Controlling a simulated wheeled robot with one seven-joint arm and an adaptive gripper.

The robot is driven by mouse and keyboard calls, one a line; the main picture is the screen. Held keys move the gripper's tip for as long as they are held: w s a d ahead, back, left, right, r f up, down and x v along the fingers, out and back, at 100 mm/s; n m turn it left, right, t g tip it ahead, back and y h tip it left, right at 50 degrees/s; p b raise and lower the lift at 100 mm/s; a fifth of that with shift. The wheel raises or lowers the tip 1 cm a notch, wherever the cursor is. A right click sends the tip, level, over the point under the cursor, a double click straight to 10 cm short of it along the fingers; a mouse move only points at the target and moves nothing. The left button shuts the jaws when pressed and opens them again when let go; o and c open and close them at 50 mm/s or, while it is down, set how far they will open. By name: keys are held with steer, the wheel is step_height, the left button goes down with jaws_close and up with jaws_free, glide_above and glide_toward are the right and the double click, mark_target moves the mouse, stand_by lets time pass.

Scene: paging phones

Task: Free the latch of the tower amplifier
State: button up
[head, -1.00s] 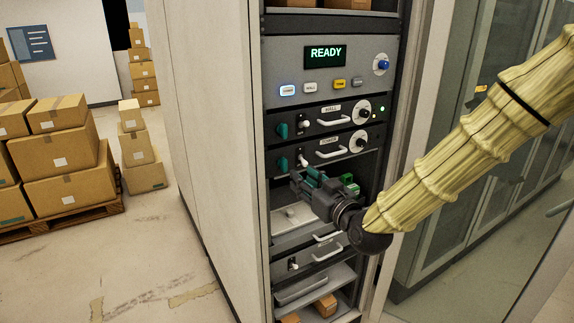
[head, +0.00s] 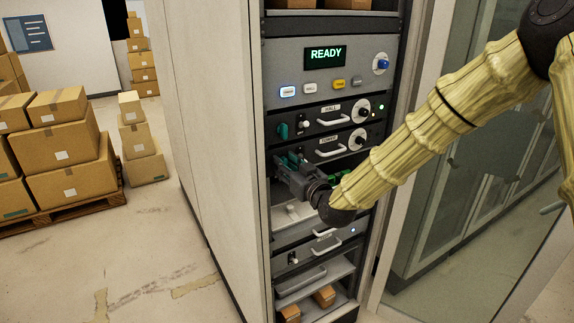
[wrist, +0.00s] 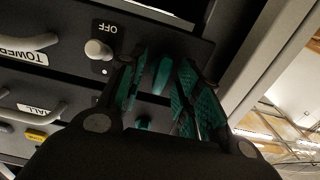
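The tower amplifier is the drawer unit labelled TOWER (head: 328,140), below the hall unit in the rack. Its handle and round dial show in the head view. In the wrist view, which is upside down, its TOWER label (wrist: 28,48) and a white toggle switch marked OFF (wrist: 98,49) show. My gripper (head: 287,163) is at the unit's left end and hides its teal latch in the head view. In the wrist view my gripper (wrist: 158,80) has its teal-padded fingers apart, with a teal piece, seemingly the latch (wrist: 162,73), between them. Contact cannot be told.
The hall unit (head: 331,108), with its teal latch (head: 283,130), sits just above. A READY panel (head: 325,54) is over it. A lower unit (head: 320,250) and shelves are below. The rack's side wall (head: 195,130) stands close left of my gripper.

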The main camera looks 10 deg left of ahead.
jaws_close()
steer(key=shift+m+b, duration=0.3)
steer(key=shift+b, duration=0.05)
steer(key=m+b, duration=0.2)
steer(key=shift+d+f+m+b, duration=0.1)
steer(key=shift+f+m+b, duration=0.1)
steer(key=shift+m+b, duration=0.2)
steer(key=shift+w+d+m+b, duration=0.1)
steer(key=shift+w+m+b, duration=0.05)
steer(key=shift+m+b, duration=6.35)
steer(key=shift+m+p, duration=0.6)
steer(key=shift+m, duration=0.3)
